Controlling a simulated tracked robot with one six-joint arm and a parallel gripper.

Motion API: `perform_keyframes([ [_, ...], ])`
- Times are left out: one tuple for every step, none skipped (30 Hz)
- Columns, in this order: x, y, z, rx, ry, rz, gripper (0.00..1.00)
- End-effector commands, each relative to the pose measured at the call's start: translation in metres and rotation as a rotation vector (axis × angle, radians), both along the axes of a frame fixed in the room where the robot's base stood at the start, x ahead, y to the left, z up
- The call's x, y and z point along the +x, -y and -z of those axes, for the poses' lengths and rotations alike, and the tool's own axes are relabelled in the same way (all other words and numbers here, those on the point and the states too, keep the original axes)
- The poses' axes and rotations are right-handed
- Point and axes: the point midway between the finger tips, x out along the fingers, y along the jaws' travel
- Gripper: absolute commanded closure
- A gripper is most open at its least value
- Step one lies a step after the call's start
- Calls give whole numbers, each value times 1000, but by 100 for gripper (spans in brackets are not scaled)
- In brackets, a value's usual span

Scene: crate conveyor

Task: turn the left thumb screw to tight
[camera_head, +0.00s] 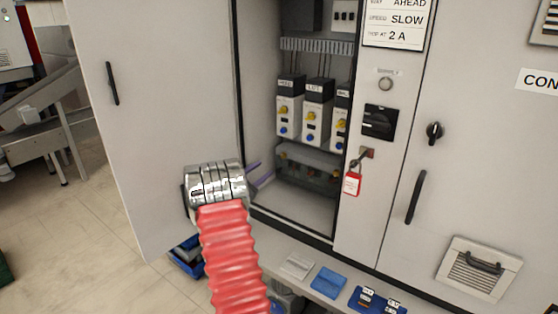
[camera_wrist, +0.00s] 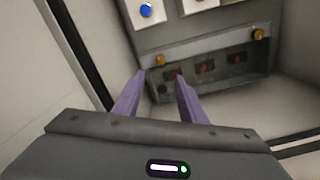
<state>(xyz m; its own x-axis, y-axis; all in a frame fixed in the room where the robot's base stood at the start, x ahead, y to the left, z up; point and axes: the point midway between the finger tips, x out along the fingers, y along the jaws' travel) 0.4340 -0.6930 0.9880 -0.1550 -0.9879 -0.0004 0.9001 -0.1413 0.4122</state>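The left thumb screw (camera_wrist: 159,60) is a small brass knob at the upper left of a grey cover or block in the wrist view. A similar right thumb screw (camera_wrist: 258,35) sits at its upper right. My gripper (camera_wrist: 159,78) has two purple fingers, open with a gap between the tips. The left screw appears just beyond that gap, and nothing is between the fingers. I cannot tell the screw's tightness. In the head view my gripper (camera_head: 257,174) is at the cabinet opening, left of the grey block (camera_head: 310,157), partly hidden by my wrist.
The open cabinet door (camera_head: 160,120) stands left of my arm. Several yellow-and-blue-knobbed modules (camera_head: 314,122) hang above the block. A red padlock tag (camera_head: 352,184) hangs on the right frame. Blue items (camera_head: 328,282) lie on the ledge below. The cabinet floor (camera_head: 300,205) is clear.

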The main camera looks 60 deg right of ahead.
Motion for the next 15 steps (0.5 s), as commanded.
perform_keyframes([
  [-3, 8, 0, -1, 1, 3, 62],
  [-4, 12, 0, -2, 1, 4, 62],
  [-4, 18, 0, -1, 1, 4, 62],
  [-5, 23, 1, 0, 1, 3, 62],
  [-6, 28, 0, -1, 1, 4, 62],
  [-7, 34, 0, -2, 1, 4, 62],
  [-8, 38, 0, -2, 1, 4, 62],
  [-8, 43, 0, -1, 1, 4, 62],
  [-9, 49, 1, 0, 1, 2, 62],
  [-10, 53, 0, -1, 1, 3, 62],
  [-11, 58, 0, -2, 1, 4, 62],
  [-12, 64, 0, -1, 0, 4, 62],
  [-12, 68, 0, -1, 0, 4, 62],
  [-13, 71, 0, -1, 0, 3, 62],
  [-13, 77, 0, -2, 1, 3, 62],
])
